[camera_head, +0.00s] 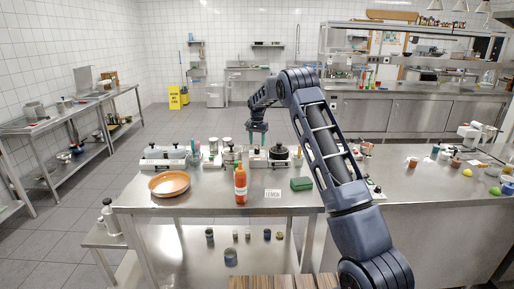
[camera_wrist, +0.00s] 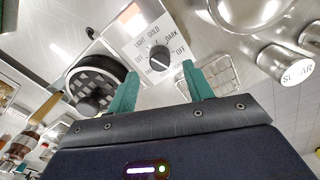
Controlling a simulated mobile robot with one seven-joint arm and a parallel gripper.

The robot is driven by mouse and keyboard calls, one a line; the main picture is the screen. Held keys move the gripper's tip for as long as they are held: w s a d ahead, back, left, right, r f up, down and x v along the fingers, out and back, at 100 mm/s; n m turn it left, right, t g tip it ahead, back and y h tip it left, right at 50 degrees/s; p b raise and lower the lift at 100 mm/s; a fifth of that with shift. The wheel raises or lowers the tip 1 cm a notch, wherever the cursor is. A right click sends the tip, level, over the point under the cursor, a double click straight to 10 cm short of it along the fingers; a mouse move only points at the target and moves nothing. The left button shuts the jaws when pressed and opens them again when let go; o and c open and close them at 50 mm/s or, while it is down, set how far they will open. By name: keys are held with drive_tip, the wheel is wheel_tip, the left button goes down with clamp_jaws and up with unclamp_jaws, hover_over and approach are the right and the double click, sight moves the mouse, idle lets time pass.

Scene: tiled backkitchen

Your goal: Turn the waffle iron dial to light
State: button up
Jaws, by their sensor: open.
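The waffle iron shows in the wrist view as a pale control panel (camera_wrist: 135,42) and a round dark gridded plate (camera_wrist: 92,72) at its left. The dark round dial (camera_wrist: 159,60) sits on the panel, with LIGHT, GOLD, DARK and OFF printed around it. I cannot tell for certain which word its mark points to. My gripper (camera_wrist: 160,72) is open, its green fingers on either side of the dial in the picture, with nothing between them. Contact cannot be told. In the head view my gripper (camera_head: 257,135) is above the waffle iron (camera_head: 278,153) at the table's back edge.
A SUGAR canister (camera_wrist: 288,66) stands to the right in the wrist view. On the steel table (camera_head: 222,197) are an orange plate (camera_head: 170,183), a sauce bottle (camera_head: 240,186), a LEMON card (camera_head: 273,194) and a green sponge (camera_head: 301,184). The table's front is mostly clear.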

sight(258, 149)
wheel_tip(258, 149, up, 7)
drive_tip(key=shift+f, duration=0.2)
idle(0.3)
drive_tip(key=s+d+r+n+t, duration=0.1)
drive_tip(key=s+d+r, duration=1.05)
drive_tip(key=r, duration=0.25)
drive_tip(key=s+d+r+n+t, duration=0.1)
drive_tip(key=s+d+r, duration=0.2)
drive_tip(key=s, duration=0.5)
drive_tip(key=s+d+r, duration=0.4)
drive_tip(key=s, duration=0.5)
drive_tip(key=s+d+f+n+t, duration=0.1)
drive_tip(key=s+d+f, duration=0.1)
drive_tip(key=s, duration=0.8)
drive_tip(key=s+d+f, duration=0.2)
drive_tip(key=s+f, duration=0.1)
drive_tip(key=s, duration=0.8)
drive_tip(key=s+d+f+n+t, duration=0.1)
drive_tip(key=s+d+f, duration=0.2)
drive_tip(key=s, duration=0.8)
drive_tip(key=shift+n+t, duration=0.3)
drive_tip(key=shift+f, duration=0.1)
